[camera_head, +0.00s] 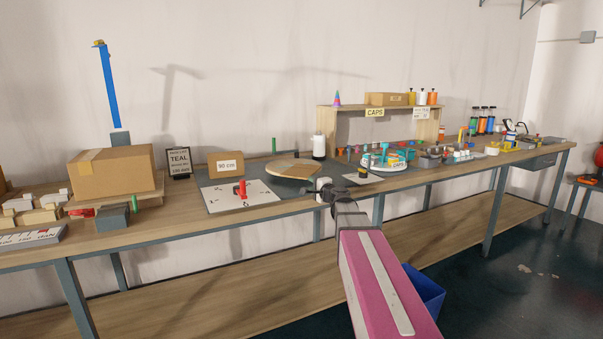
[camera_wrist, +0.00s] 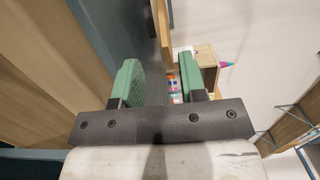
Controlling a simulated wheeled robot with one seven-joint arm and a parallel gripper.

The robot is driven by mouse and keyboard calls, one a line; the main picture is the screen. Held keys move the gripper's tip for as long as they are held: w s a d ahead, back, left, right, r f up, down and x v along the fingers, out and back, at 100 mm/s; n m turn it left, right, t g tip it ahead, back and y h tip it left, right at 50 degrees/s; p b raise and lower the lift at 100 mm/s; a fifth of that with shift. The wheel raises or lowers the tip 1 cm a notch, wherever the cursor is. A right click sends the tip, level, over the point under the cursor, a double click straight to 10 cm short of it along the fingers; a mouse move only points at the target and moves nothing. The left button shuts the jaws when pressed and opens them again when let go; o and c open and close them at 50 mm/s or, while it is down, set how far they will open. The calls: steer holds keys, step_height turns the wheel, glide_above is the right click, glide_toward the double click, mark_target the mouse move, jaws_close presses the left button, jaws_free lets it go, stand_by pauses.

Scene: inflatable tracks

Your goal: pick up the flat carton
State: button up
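My gripper (camera_wrist: 160,76) is open, its two green pads apart with nothing held between them. In the head view it is small and dark (camera_head: 322,189), at the bench's front edge, just right of the round board. Several cartons show: a low, wide brown carton (camera_head: 388,99) with a small label on top of the raised shelf, a small carton marked 90 cm (camera_head: 226,163) at the back of the bench, and a large taped carton (camera_head: 112,170) at left. The low one looks flattest. In the wrist view I cannot make out any carton clearly.
The long bench (camera_head: 180,215) holds a white board (camera_head: 243,193) with a red item, a round wooden board (camera_head: 291,169), a TEAL sign (camera_head: 179,162) and a white round tray (camera_head: 384,164). The CAPS shelf (camera_head: 331,125) rises behind. A blue bin (camera_head: 425,290) stands below.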

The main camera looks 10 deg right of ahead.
steer(key=shift+r+x, duration=0.1)
steer(key=shift+x, duration=1.25)
steer(key=shift+r+x, duration=0.15)
steer(key=shift+x, duration=1.2)
jaws_close()
